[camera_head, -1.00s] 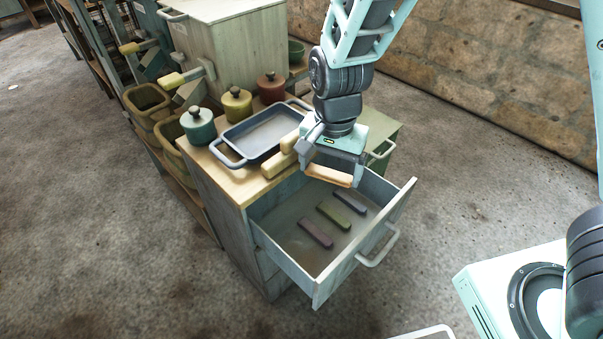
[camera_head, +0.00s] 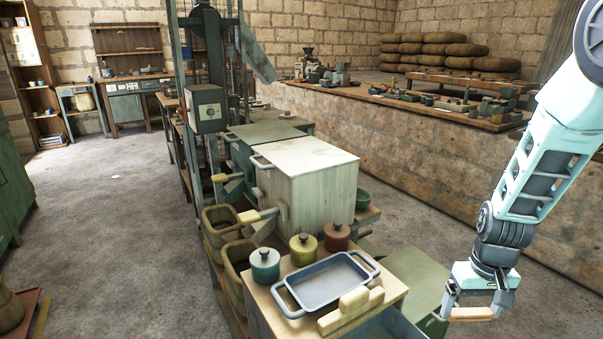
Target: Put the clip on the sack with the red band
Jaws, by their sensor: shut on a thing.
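My gripper (camera_head: 471,307) is at the lower right, raised above the floor and clear of the cabinet. It is shut on a tan-orange bar-shaped piece (camera_head: 470,314), which looks like the clip and lies crosswise between the fingers. Stacked brown sacks (camera_head: 450,50) lie on a raised ledge by the far wall at the upper right. I can make out no red band on any of them. A brown rounded thing (camera_head: 10,310) is cut off at the lower left edge; I cannot tell whether it is a sack.
A blue-grey tray (camera_head: 325,281) and lidded teal (camera_head: 264,265), yellow (camera_head: 303,248) and red (camera_head: 336,236) pots stand on the near cabinet. A large pale box (camera_head: 305,185) is behind them. A long ledge (camera_head: 420,108) holds small items. Open floor (camera_head: 120,240) lies left.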

